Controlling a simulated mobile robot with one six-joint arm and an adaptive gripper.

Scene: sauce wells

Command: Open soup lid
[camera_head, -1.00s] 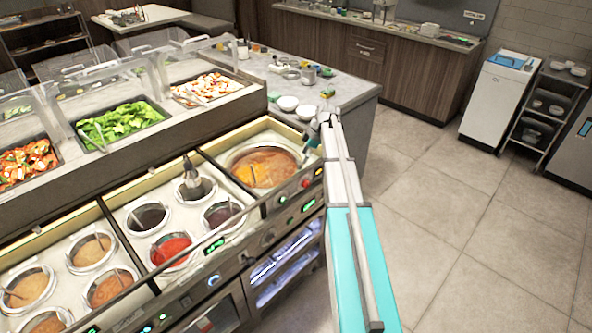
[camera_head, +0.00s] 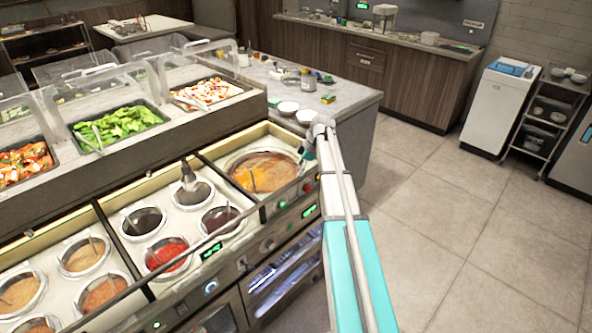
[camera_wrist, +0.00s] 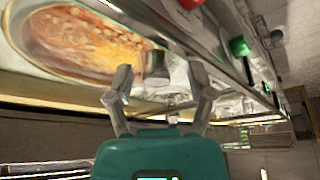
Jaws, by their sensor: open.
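A large round soup well (camera_head: 280,169) with orange-brown soup sits at the right end of the counter. The soup surface is plainly visible, with a brighter orange patch on its left; I cannot make out a separate lid, nor tell whether a clear one covers it. My gripper (camera_head: 304,163) is at the right edge of this well, near the counter's front controls. In the wrist view the soup well (camera_wrist: 85,42) is at upper left, and my gripper (camera_wrist: 160,88) has its two fingers apart. A blurred grey shape (camera_wrist: 156,66) shows between and beyond the fingers; contact is unclear.
Smaller sauce wells, including a red one (camera_head: 166,254), lie to the left. A metal rail (camera_head: 235,228) and knobs run along the counter front. Food trays (camera_head: 118,122) under clear covers stand behind.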

